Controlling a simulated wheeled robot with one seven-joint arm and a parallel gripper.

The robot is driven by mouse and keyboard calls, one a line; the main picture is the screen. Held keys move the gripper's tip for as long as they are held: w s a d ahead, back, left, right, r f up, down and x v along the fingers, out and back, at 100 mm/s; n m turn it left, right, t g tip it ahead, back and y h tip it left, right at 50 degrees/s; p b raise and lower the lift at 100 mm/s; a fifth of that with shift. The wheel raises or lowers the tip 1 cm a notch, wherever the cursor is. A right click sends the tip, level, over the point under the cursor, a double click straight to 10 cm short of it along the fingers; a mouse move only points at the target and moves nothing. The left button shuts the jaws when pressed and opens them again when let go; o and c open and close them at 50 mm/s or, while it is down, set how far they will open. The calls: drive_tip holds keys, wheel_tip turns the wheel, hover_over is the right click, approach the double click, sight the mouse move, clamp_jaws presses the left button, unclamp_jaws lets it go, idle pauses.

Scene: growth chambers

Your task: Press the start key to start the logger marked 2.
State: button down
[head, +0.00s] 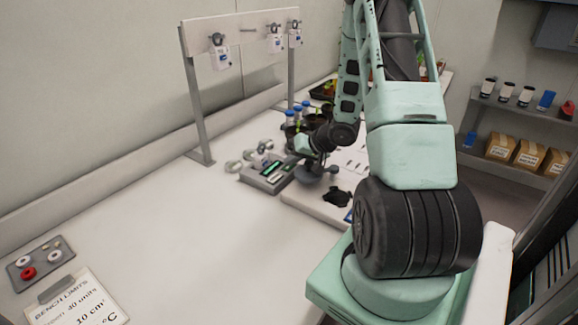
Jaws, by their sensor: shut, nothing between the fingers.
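Several small white units with blue markings hang from a rail, one at the left (221,58), others farther right (275,44) (295,38). I cannot read a number 2 or make out a start key on any of them, so I cannot tell which is the logger marked 2. My gripper (317,170) is shut and empty, low over the bench just right of the grey instrument. Its fingertips are small and dark, and contact cannot be told.
A post (197,110) holds up the rail. Blue-capped items (291,116) and dark pots stand behind my gripper. A dark object (338,196) lies on a pale board. The bench between is clear.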

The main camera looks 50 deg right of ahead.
sight(292, 168)
drive_tip(key=shift+r+p, duration=0.8)
drive_tip(key=shift+p, duration=0.35)
wheel_tip(292, 168, up, 5)
drive_tip(key=p, duration=0.5)
drive_tip(key=shift+p, duration=0.4)
